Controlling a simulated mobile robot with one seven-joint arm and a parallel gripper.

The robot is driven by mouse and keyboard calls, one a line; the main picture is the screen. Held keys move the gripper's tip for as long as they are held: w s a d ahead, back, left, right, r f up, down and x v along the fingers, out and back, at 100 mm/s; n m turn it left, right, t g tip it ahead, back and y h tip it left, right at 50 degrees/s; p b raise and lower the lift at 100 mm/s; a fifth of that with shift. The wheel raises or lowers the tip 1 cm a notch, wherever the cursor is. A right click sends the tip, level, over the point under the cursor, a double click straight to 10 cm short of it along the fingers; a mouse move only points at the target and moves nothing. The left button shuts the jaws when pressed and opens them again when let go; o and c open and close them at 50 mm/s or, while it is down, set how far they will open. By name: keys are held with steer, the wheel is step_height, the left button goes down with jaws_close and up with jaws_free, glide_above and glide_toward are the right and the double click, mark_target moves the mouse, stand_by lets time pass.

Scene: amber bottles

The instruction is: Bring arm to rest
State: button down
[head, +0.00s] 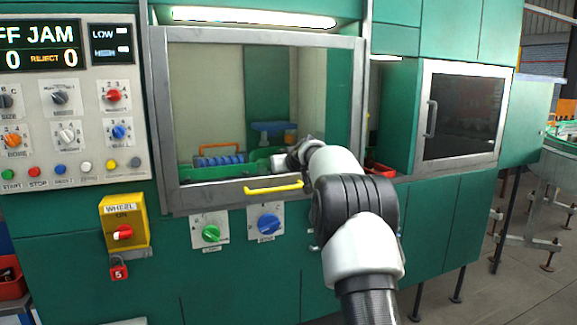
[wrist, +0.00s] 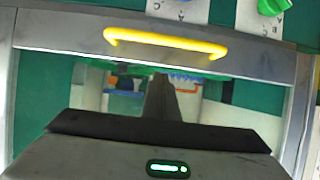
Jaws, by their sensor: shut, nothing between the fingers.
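My arm (head: 350,205) reaches up from the lower right of the head view toward the glazed cabinet front. In the head view my gripper's fingers are hidden behind my own wrist. In the wrist view my gripper (wrist: 159,85) is shut and empty, its dark fingers together just below the yellow handle. The yellow handle (head: 272,187) is on the lower frame of the cabinet window, left of my wrist. It also shows in the wrist view (wrist: 165,43). I cannot tell how far the fingers are from the glass or frame.
Behind the window (head: 165,120) are a green tray and a blue roller (head: 220,160). A control panel (head: 68,110) and a yellow wheel switch box (head: 125,222) are at left. Green and blue knobs (head: 268,222) sit below the window. A dark-windowed door (head: 462,115) is at right.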

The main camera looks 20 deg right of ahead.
steer(key=b+v, duration=0.1)
steer(key=v, duration=0.7)
steer(key=s+a+g, duration=0.1)
steer(key=s+a, duration=0.4)
steer(key=s, duration=0.3)
steer(key=s+a+n+g+y, duration=0.1)
steer(key=s+a, duration=0.4)
steer(key=s, duration=0.3)
steer(key=s+a+g, duration=0.1)
steer(key=s+a, duration=0.4)
steer(key=s, duration=0.3)
steer(key=s+f+g, duration=0.1)
steer(key=s+f, duration=0.3)
steer(key=s, duration=0.5)
steer(key=s+a+f+m+g+h, duration=0.15)
steer(key=s+f, duration=0.25)
steer(key=s, duration=0.5)
steer(key=s+f+g, duration=0.2)
steer(key=s+f, duration=0.2)
steer(key=s, duration=0.5)
step_height(320, 180, up, 21)
steer(key=p, duration=2.1)
steer(key=shift+s+p, duration=0.25)
steer(key=shift+p, duration=0.15)
